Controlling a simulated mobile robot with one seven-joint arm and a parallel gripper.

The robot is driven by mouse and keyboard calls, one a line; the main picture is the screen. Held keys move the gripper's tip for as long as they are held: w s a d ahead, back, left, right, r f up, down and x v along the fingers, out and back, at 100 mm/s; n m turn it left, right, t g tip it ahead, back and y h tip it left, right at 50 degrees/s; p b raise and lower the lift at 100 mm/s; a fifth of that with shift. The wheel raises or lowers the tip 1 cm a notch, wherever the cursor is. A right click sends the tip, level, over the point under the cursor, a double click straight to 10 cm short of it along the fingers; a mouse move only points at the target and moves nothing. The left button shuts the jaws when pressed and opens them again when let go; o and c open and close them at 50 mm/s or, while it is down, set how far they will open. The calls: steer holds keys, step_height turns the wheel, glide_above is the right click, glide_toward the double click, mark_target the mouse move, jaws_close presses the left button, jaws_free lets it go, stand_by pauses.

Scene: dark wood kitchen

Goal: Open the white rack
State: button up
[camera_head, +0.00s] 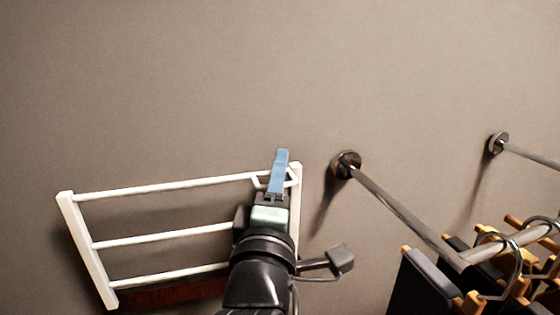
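The white rack (88,250) is at the lower left, against the wall. It has white side posts and several white horizontal bars. My gripper (280,160) reaches up in front of its right end, with blue fingers at the right end of the top bar, beside the right post. I see the fingers nearly edge-on, so the gap between them does not show. I cannot tell whether they touch the rack. My wrist and arm hide the right ends of the lower bars.
A metal rail (400,212) sticks out from a round wall mount to the right of my gripper. Hangers (490,290) with dark and wooden parts hang at the lower right. Another rail mount (498,144) is farther right. The wall (200,80) above is bare.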

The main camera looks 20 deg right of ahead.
steer(key=shift+w+d+r, duration=0.1)
steer(key=shift+w+d, duration=0.1)
steer(key=shift+w, duration=0.2)
jaws_close()
steer(key=shift+r, duration=0.15)
